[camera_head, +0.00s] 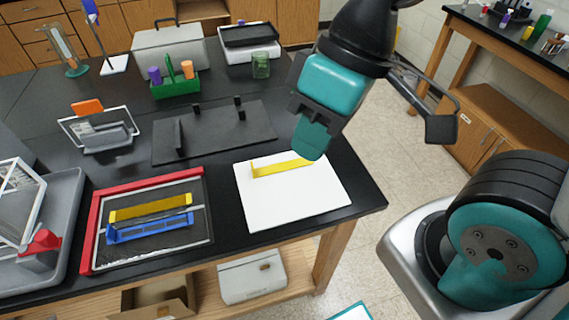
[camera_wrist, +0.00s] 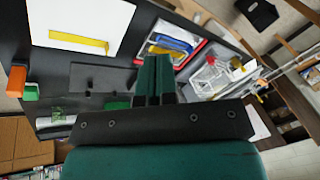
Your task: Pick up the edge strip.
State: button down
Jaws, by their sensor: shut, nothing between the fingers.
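A yellow edge strip (camera_head: 281,167) with a small upturned end lies on a white board (camera_head: 290,210) near the table's right front corner. My gripper (camera_head: 310,145) is shut and empty; in the head view its tip overlaps the strip's right end, and the gap between them is hard to judge. In the wrist view the strip (camera_wrist: 78,42) lies on the white board, up and left of my closed fingers (camera_wrist: 154,80), clearly apart from them. Another yellow strip (camera_head: 150,207) and a blue strip (camera_head: 150,228) lie in a red-edged frame at the left.
The red-edged frame (camera_head: 95,222) lies beside a grey tray (camera_head: 72,200). A dark plate with upright pegs (camera_head: 215,135) lies behind the white board. A green caddy (camera_head: 176,86) and a glass jar (camera_head: 261,66) stand farther back. The table edge is close to the board.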

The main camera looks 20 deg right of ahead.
aim_at(286, 165)
jog(key=k, duration=1.25)
jog(key=u, duration=0.75)
jog(key=i, duration=1.1)
jog(key=z, duration=0.55)
jog(key=i, duration=0.35)
jog(key=z, duration=0.45)
